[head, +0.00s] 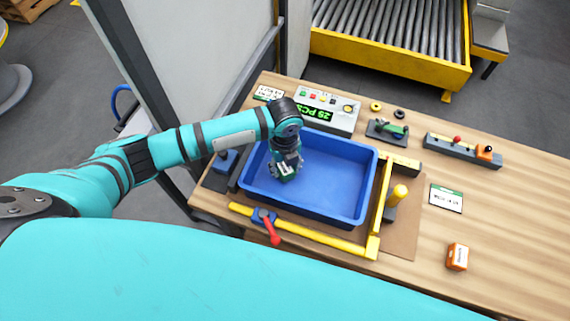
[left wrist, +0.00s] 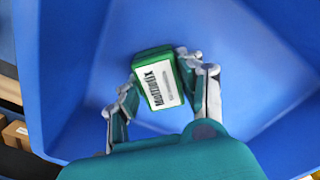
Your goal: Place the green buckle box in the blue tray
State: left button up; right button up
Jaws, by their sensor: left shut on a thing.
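The blue tray (head: 335,178) sits on the wooden table, and its inside fills most of the left wrist view (left wrist: 235,50). My left gripper (head: 286,170) reaches into the left part of the tray. In the left wrist view its two fingers (left wrist: 162,88) are shut on the green buckle box (left wrist: 153,57), which has a white label with dark print. I cannot tell whether the box touches the tray floor. My right gripper is not in view.
A yellow frame (head: 320,238) with a red-handled clamp (head: 271,230) runs along the tray's near and right sides. A control box with a green display (head: 315,113) stands behind the tray. An orange box (head: 457,257) lies at the right, with clear table around it.

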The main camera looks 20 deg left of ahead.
aim_at(285, 166)
pick_arm(q)
jog(key=shift+f, duration=0.2)
jog(key=o, duration=1.2)
jog(key=shift+o, duration=0.2)
notch_tip(285, 166, up, 12)
jog(key=b, duration=0.1)
jog(key=shift+r, duration=0.15)
